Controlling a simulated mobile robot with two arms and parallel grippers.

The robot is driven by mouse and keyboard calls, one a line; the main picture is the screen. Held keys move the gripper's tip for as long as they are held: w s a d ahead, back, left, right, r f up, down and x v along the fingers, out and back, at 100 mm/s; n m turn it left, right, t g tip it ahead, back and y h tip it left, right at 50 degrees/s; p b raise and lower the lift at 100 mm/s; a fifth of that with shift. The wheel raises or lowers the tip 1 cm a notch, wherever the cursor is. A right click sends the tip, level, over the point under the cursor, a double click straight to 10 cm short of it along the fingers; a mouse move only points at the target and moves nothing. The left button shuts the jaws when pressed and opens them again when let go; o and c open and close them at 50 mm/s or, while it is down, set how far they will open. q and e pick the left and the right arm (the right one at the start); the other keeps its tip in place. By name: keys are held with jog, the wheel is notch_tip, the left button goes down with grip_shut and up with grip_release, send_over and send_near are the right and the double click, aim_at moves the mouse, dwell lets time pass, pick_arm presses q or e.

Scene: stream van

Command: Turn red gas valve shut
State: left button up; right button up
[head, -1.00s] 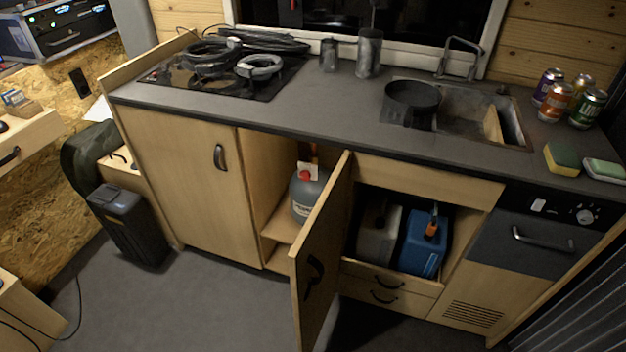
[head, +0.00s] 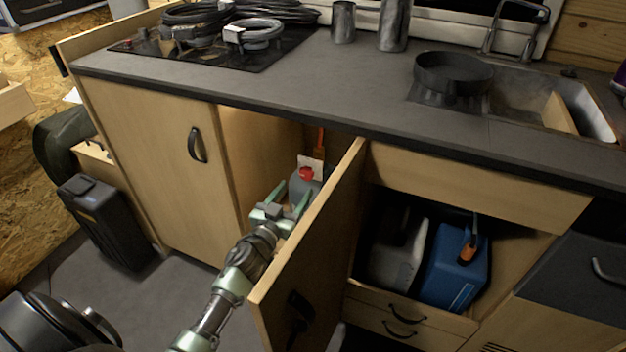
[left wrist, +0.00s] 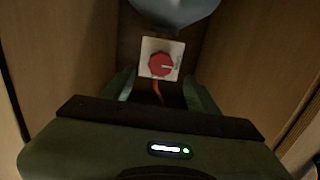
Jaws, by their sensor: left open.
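My left gripper (head: 291,193) is open at the cupboard's mouth, in front of the bottle. Its fingers point towards the knob, apart from it, and part of the bottle is hidden behind them. My right gripper is not in view.
The open cupboard door (head: 310,245) stands close to the right of my left arm. A closed cupboard door (head: 160,165) is on the left. The counter (head: 330,85) overhangs the opening. Right of the door, a blue canister (head: 455,268) stands in another compartment.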

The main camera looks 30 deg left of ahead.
aim_at(305, 176)
pick_arm(q)
jog(key=w+b, duration=0.1)
jog(key=w, duration=0.4)
jog(key=shift+w+a, duration=0.2)
jog(key=shift+w, duration=0.55)
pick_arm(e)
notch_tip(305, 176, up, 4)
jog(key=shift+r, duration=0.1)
pick_arm(q)
grip_shut()
